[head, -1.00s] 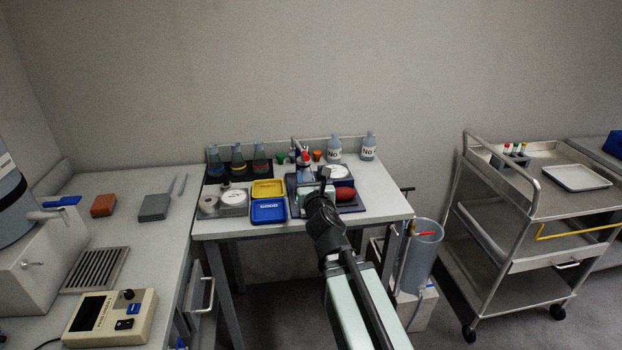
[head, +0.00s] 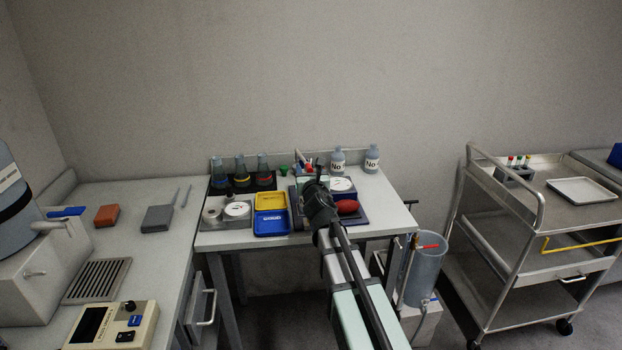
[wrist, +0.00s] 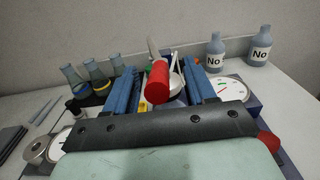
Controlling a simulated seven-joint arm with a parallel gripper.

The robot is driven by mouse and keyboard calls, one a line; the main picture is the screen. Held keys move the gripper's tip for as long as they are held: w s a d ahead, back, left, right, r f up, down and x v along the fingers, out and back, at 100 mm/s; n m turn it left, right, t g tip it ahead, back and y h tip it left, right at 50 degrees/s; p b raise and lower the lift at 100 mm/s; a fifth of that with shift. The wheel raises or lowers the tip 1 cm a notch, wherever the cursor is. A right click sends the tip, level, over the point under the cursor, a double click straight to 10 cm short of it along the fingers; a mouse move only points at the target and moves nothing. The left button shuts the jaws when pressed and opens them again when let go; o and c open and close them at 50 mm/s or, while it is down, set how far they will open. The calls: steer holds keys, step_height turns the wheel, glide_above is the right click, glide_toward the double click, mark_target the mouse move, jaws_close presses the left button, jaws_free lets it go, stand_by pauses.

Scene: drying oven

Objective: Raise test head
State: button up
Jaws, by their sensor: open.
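A small bench device stands on a dark base (head: 363,215) at the right of the middle table; its test head cannot be told clearly. A red cylinder (wrist: 157,82), like a knob or grip end, shows in the wrist view with pale grey and white parts behind it. A bit of red also shows beyond my wrist in the head view (head: 308,167). My gripper (wrist: 160,75) is open, with one blue finger on each side of the red cylinder. Contact cannot be seen. In the head view, my wrist hides most of the device and the fingers.
A yellow tray (head: 270,201) and blue tray (head: 270,223) lie left of my wrist, before three dark flasks (head: 240,170). Two labelled bottles (head: 338,160) stand behind. A red rounded object (head: 347,206) lies close right. A steel cart (head: 528,225) stands farther right.

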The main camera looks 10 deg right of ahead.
steer(key=shift+w, duration=1)
steer(key=shift+c, duration=0.2)
jaws_close()
